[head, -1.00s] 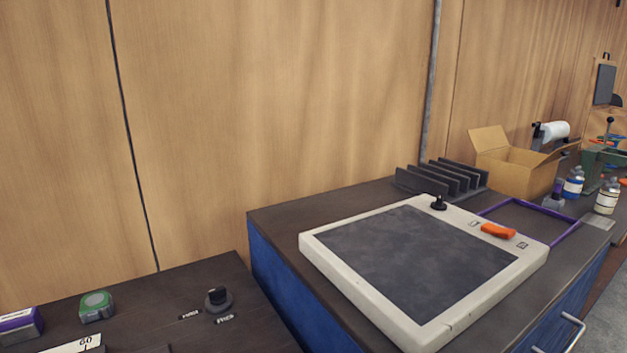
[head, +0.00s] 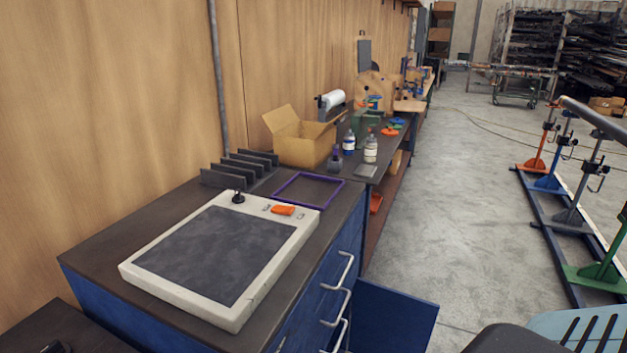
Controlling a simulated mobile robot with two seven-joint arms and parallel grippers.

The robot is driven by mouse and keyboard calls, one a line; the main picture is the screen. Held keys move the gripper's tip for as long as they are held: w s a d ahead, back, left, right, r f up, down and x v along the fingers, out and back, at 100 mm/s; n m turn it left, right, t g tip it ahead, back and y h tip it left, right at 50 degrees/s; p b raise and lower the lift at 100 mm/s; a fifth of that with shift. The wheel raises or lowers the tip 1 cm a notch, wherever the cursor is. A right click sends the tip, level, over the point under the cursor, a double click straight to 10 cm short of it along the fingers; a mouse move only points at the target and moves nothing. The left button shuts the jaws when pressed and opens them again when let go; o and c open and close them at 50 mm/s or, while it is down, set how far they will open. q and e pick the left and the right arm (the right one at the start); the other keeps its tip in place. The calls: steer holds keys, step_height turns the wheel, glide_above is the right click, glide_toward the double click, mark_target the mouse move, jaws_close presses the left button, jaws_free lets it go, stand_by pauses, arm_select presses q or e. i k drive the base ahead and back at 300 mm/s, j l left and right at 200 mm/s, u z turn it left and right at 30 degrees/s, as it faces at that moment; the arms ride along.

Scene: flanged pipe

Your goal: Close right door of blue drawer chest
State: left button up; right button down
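The blue drawer chest (head: 135,322) stands against the wooden wall, with a dark top and silver bar handles (head: 338,307) on its front. A blue door (head: 392,318) stands open at the right end of its front, sticking out over the floor. The door's lower part is cut off by the picture's bottom edge. Neither of my grippers shows in the head view.
A white-framed panel (head: 285,243), a slotted rack and an open cardboard box (head: 300,146) are on the worktops. Grey floor (head: 455,230) is clear right of the chest. A pipe stand (head: 570,215) stands farther right. A dark and pale-teal object (head: 578,322) fills the bottom right corner.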

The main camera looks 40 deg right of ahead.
mark_target(385, 319)
steer(key=k, duration=0.45)
steer(key=k+z, duration=0.25)
steer(key=l+z, duration=0.1)
steer(key=z, duration=2.15)
steer(key=i+j+u, duration=0.1)
steer(key=i, duration=2.5)
steer(key=i+u, duration=0.3)
steer(key=i, duration=0.35)
steer(key=i+l+u, duration=0.1)
steer(key=i+u, duration=0.15)
steer(key=i, duration=0.4)
steer(key=i+z, duration=0.35)
steer(key=i, duration=0.2)
steer(key=i+j+z, duration=0.2)
steer(key=i+z, duration=0.15)
steer(key=i, duration=0.2)
